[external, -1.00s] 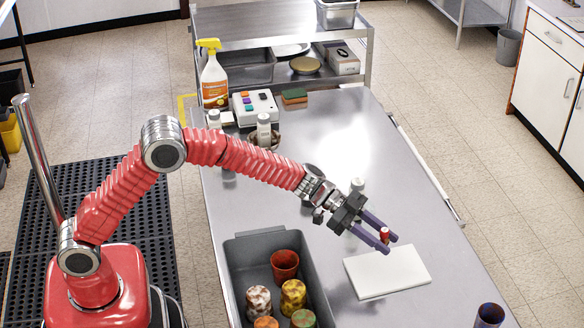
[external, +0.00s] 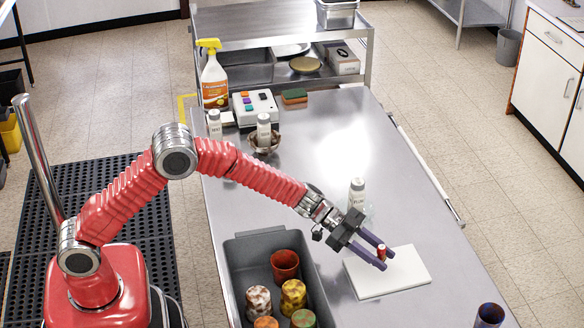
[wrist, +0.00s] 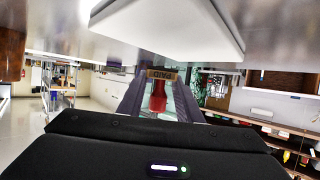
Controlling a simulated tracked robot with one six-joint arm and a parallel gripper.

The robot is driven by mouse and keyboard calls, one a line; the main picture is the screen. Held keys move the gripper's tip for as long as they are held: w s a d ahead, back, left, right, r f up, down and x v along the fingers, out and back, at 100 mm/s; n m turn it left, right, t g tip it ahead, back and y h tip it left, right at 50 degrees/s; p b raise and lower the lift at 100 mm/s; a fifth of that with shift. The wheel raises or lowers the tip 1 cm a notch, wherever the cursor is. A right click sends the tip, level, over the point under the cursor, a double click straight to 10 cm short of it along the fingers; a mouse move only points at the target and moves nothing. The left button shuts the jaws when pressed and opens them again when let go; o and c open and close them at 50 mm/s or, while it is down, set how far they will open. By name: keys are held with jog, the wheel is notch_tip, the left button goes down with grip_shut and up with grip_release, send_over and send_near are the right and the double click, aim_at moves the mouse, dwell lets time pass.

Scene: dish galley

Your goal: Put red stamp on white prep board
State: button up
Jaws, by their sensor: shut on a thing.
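The white prep board (external: 390,279) lies flat on the steel table. In the external view the stamp and fingertips overlap the board's far part. The board shows as a white slab (wrist: 185,25) at the top of the wrist view. Whether the stamp touches the board is unclear.
A grey bin (external: 240,262) with several cups stands left of the board. A dark cup (external: 490,315) is at the near right. The rest of the board is clear.

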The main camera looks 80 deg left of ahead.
aim_at(378, 271)
jog(key=shift+f, duration=1.8)
jog(key=shift+f, duration=0.1)
jog(key=o, duration=1)
jog(key=v, duration=0.4)
jog(key=shift+s+a+r, duration=0.15)
jog(key=shift+a+r, duration=0.05)
jog(key=shift+s+a+r, duration=0.1)
jog(key=shift+s+r, duration=0.05)
jog(key=shift+r, duration=3.45)
